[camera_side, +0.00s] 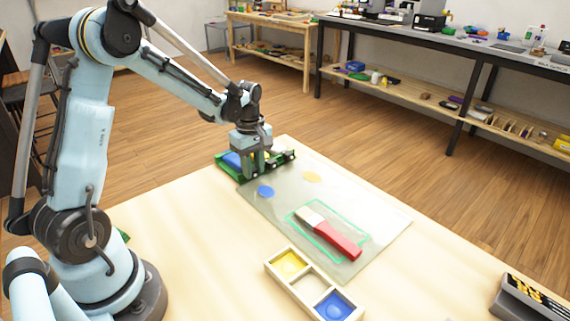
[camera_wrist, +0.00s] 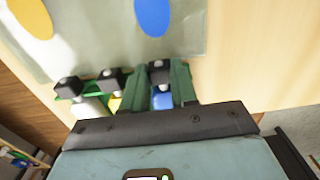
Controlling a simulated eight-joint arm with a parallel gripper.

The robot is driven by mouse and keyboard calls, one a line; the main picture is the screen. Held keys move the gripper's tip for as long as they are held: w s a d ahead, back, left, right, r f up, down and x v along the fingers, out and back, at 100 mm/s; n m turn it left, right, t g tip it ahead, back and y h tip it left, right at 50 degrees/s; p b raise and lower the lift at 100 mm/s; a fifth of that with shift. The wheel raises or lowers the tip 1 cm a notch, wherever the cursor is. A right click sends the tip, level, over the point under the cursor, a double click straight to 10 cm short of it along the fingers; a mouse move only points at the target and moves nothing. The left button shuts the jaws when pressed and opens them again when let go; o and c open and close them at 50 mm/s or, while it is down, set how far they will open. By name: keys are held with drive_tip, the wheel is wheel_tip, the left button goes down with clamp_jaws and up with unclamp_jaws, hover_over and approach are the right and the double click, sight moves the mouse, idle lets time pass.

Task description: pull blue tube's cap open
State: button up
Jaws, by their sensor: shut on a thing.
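In the wrist view the blue tube (camera_wrist: 162,101) stands in a green rack, with a dark cap (camera_wrist: 158,74) on top. My gripper (camera_wrist: 161,68) has one green finger on each side of this tube and is shut on it near the cap. The exact contact line is hidden. To the left are a yellow tube (camera_wrist: 115,103) and a white tube (camera_wrist: 88,107), both with dark caps. In the side view my gripper (camera_side: 256,168) is down at the green rack (camera_side: 222,167), hiding most of the tubes.
A translucent mat (camera_side: 370,220) bears a blue spot (camera_side: 265,191), a yellow spot (camera_side: 312,177) and a red-handled brush (camera_side: 340,241). A wooden tray (camera_side: 270,265) with yellow and blue compartments lies in front. A dark box (camera_side: 525,299) is at the lower right. The table's left front is clear.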

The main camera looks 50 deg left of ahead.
drive_tip(key=shift+d, duration=0.75)
idle(0.6)
drive_tip(key=o, duration=0.5)
drive_tip(key=shift+o, duration=0.2)
drive_tip(key=shift+r, duration=0.1)
wheel_tip(320, 180, up, 7)
idle(0.4)
